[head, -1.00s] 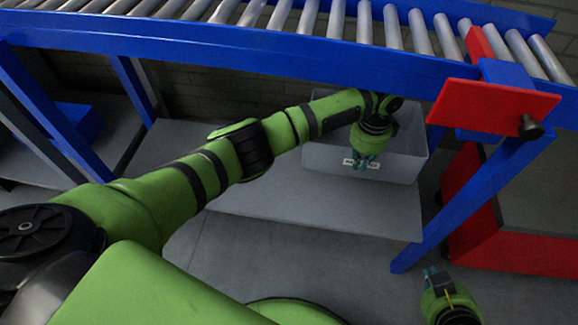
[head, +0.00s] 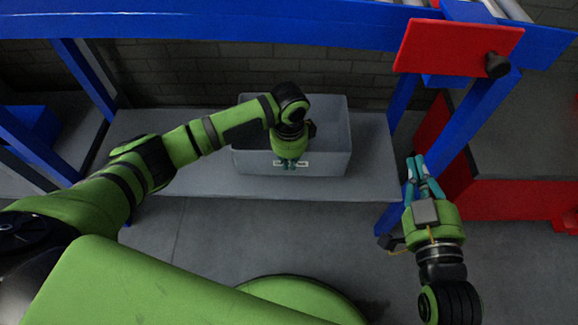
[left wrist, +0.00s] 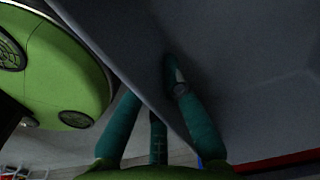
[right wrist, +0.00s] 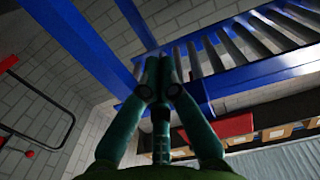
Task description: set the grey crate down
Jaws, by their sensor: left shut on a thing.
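The grey crate (head: 335,163) is an open-topped box with a white label on its near wall, in the head view under the conveyor frame. It is level, over the grey shelf (head: 180,195); I cannot tell whether its bottom touches the shelf. My left gripper (head: 286,164) is shut on the crate's near wall beside the label. In the left wrist view the fingers (left wrist: 165,85) straddle the grey wall (left wrist: 250,75), and part of them is hidden. My right gripper (head: 419,163) is empty, apart from the crate, its fingertips drawn together in the right wrist view (right wrist: 160,62).
A blue conveyor frame (head: 220,25) crosses above the shelf. Its blue leg (head: 445,150) stands behind the right gripper, with a red plate (head: 455,48) above. A red-edged structure (head: 520,205) stands at the right. The shelf left of the crate is clear.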

